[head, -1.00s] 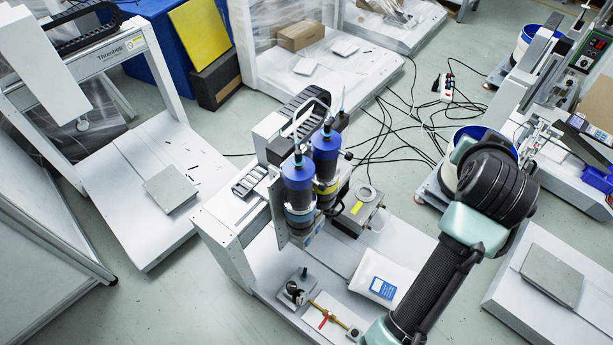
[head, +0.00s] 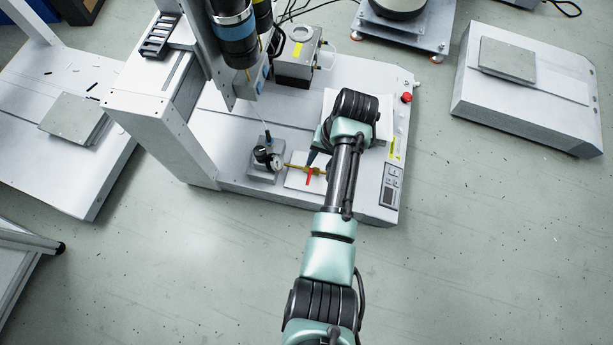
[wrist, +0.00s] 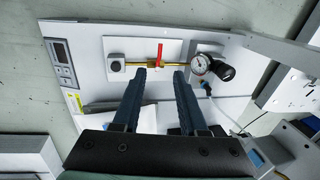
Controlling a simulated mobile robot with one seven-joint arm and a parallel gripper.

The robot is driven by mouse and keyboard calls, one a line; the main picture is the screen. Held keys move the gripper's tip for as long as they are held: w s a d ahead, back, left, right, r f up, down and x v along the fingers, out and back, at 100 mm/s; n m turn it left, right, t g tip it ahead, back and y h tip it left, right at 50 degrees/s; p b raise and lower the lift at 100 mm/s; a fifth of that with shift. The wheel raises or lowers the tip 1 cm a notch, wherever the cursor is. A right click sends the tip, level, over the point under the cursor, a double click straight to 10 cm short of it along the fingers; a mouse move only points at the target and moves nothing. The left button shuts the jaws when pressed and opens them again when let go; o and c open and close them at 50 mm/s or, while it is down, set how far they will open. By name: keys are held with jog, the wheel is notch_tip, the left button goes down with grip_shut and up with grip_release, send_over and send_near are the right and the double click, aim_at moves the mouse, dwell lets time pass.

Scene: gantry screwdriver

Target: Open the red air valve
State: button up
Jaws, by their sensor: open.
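The red valve handle (head: 308,177) sits on a brass pipe (head: 292,167) on a white plate at the front of the gantry machine. In the wrist view the red handle (wrist: 159,52) lies crosswise to the brass pipe (wrist: 138,65). A round gauge (wrist: 200,65) and black regulator knob (wrist: 224,72) adjoin the pipe's right end. My gripper (wrist: 157,79) is open and empty. Its two dark fingers point toward the valve, and the handle appears between their lines, beyond the tips. In the head view my gripper (head: 319,160) is partly hidden by my wrist.
The gantry column and blue-capped screwdriver (head: 236,38) stand left of my arm. A control panel (head: 390,185) and red button (head: 406,97) are on the machine's right edge. A metal box (head: 298,62) stands behind. Open floor lies in front.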

aim_at(309, 180)
jog(key=f+b, duration=0.2)
jog(key=f, duration=0.2)
jog(key=a+f+b, duration=0.1)
jog(key=f+b, duration=0.2)
jog(key=a+f+b, duration=0.1)
jog(key=f+b, duration=0.2)
jog(key=f, duration=0.1)
jog(key=shift+w+a+f, duration=0.15)
jog(key=shift+w+f, duration=0.15)
jog(key=shift+f, duration=0.05)
jog(key=shift+c, duration=0.2)
grip_shut()
